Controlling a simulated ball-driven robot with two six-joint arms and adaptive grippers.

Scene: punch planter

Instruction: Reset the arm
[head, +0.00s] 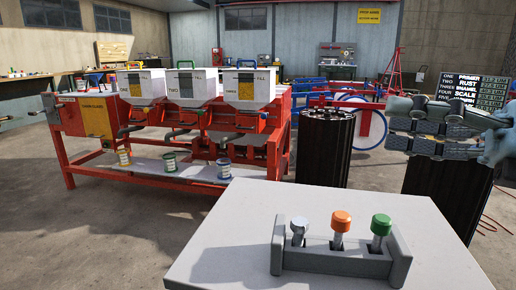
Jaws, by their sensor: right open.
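My right gripper (391,124) comes in from the right edge, held in the air in front of a black ribbed column and the board with writing. Its jaws are open, spread one above the other, with nothing visible between them. It is above and behind the grey rack, apart from it. My left gripper and arm are not in view.
A grey rack (335,262) with silver (299,227), orange (341,220) and green (381,224) capped tools stands on a pale tabletop (222,240). Behind is a red machine bench (165,163) with three white hoppers and small cups. A black column (322,150) stands left of my gripper.

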